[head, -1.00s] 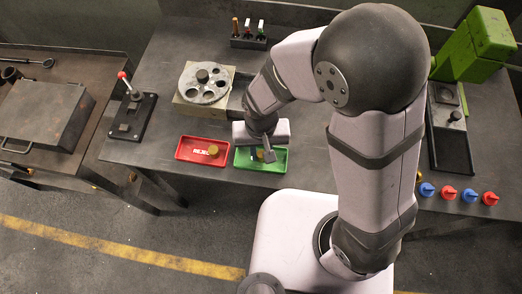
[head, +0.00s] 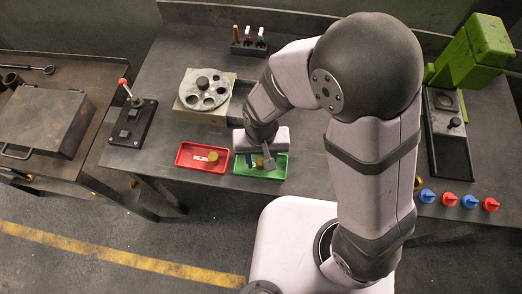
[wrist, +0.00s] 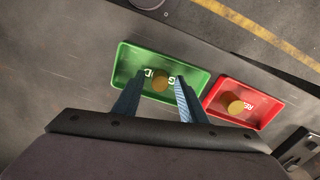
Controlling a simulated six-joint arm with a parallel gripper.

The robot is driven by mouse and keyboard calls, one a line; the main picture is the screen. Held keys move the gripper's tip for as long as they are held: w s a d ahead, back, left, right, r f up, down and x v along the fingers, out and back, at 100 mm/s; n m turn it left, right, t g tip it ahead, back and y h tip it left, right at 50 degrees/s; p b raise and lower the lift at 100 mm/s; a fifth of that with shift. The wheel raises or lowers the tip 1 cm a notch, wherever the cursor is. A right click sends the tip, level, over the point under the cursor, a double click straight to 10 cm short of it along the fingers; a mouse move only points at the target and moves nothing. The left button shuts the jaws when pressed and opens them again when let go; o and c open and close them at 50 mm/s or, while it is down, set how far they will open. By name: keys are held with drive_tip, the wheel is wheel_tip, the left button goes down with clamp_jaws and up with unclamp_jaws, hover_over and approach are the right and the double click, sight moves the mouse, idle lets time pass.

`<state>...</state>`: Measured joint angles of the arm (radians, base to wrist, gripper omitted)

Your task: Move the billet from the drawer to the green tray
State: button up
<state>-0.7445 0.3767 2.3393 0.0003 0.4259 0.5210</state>
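The green tray (head: 242,172) lies at the front edge of the bench, right of the red tray. A brass-coloured round billet (wrist: 160,82) is in the green tray, seen between my gripper's fingers in the wrist view. My gripper (wrist: 160,80) is over the green tray with its two fingers apart and visible gaps on both sides of the billet. In the head view my gripper (head: 266,159) partly hides the tray and billet. I cannot make out the drawer for sure in these views.
The red tray (head: 186,157) beside it, marked REJECT, holds another brass billet (head: 213,158). A round plate with holes (head: 205,89) stands behind. A lever device (head: 131,118) is at left, a green press (head: 470,52) at right. Red and blue knobs (head: 448,198) line the front.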

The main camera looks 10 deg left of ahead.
wheel_tip(320, 180, up, 12)
drive_tip(key=d+f+m, duration=0.2)
drive_tip(key=d+f, duration=0.1)
drive_tip(key=d, duration=1.7)
drive_tip(key=shift+d+f+m+b, duration=0.15)
drive_tip(key=shift+d+m+b, duration=0.05)
drive_tip(key=shift+m+b, duration=0.15)
idle(0.7)
